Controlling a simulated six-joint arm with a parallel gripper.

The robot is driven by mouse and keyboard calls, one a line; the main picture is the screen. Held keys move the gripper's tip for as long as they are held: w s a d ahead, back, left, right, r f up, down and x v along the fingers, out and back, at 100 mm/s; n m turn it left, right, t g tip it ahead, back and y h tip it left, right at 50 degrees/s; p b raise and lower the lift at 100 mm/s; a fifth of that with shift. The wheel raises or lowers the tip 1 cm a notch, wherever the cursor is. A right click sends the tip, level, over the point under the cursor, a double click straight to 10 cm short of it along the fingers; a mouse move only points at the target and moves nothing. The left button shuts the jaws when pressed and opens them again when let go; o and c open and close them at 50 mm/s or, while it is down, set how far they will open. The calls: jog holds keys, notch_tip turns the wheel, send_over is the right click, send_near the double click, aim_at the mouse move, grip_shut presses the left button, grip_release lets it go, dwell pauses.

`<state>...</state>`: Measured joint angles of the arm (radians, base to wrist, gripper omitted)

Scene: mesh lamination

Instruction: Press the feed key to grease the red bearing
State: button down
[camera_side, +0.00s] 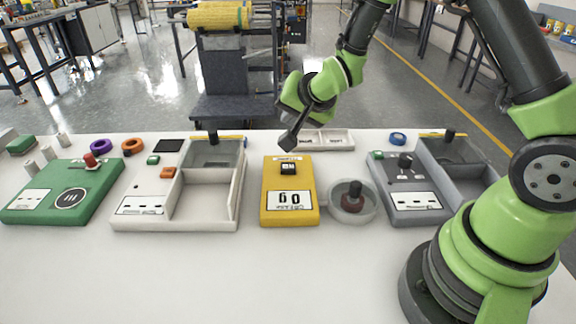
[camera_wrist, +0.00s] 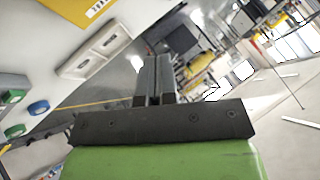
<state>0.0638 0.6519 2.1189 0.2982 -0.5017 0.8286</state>
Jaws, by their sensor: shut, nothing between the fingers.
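A yellow unit (camera_side: 269,196) stands in the middle of the table, with a black key (camera_side: 288,169) on its upper part and a display reading "0 g". In the wrist view, my shut fingers (camera_wrist: 155,78) point away over the table's back edge, and a corner of the yellow unit (camera_wrist: 75,8) shows at the top.
A white two-part tray (camera_side: 326,140) lies behind the yellow unit. A white unit with a bin (camera_side: 205,210) stands left, a green unit (camera_side: 85,203) farther left, and a grey unit with a bin (camera_side: 432,212) right. The table front is clear.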

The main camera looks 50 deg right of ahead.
aim_at(291, 166)
jog(key=shift+f, duration=4.4)
jog(key=shift+f, duration=0.4)
jog(key=shift+f, duration=0.6)
jog(key=shift+r, duration=1)
jog(key=shift+r, duration=0.15)
jog(key=shift+r, duration=2.35)
